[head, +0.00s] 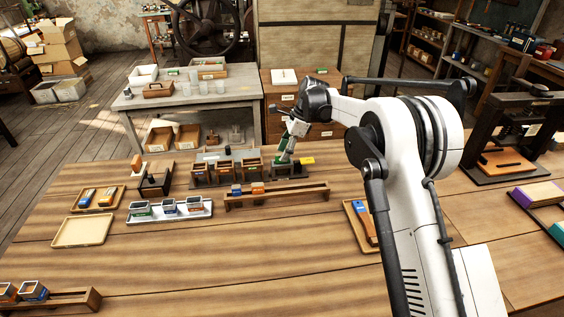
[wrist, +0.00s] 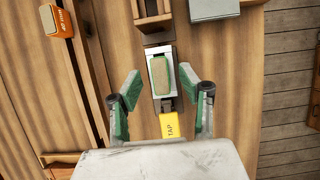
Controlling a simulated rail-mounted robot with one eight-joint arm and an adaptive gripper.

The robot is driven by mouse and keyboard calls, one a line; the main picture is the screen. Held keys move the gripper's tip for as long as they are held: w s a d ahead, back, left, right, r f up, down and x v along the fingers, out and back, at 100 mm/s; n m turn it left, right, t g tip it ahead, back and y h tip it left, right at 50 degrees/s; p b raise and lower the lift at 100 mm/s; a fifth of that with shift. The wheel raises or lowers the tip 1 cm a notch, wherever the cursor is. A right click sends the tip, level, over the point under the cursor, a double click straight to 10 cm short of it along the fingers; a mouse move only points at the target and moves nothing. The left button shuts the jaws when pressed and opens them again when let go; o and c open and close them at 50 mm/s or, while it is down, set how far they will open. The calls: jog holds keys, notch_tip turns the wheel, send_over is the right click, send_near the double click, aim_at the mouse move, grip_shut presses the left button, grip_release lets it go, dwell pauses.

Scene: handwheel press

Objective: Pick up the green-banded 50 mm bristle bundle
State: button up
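The green-banded bristle bundle (wrist: 161,75) shows in the wrist view as an upright piece with a tan top and a green band. It sits in a grey metal holder (wrist: 153,104). My gripper (wrist: 160,82) is open, with one green-padded finger on each side of the bundle and a visible gap on both sides. In the head view my gripper (head: 285,152) points down over a small dark stand at the back of the bench. The bundle is largely hidden by the fingers there. A yellow TAP block (wrist: 173,126) sits beside the holder, toward my palm.
Wooden bins (head: 201,178) stand just left of the stand. A long wooden rack (head: 290,198) with blue and orange pieces lies in front. A white tray (head: 150,218) holds several tins. An empty tray (head: 83,231) lies left. A press (head: 503,130) stands right. The front bench is mostly clear.

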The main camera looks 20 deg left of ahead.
jog(key=shift+x, duration=1)
jog(key=shift+r, duration=0.1)
grip_shut()
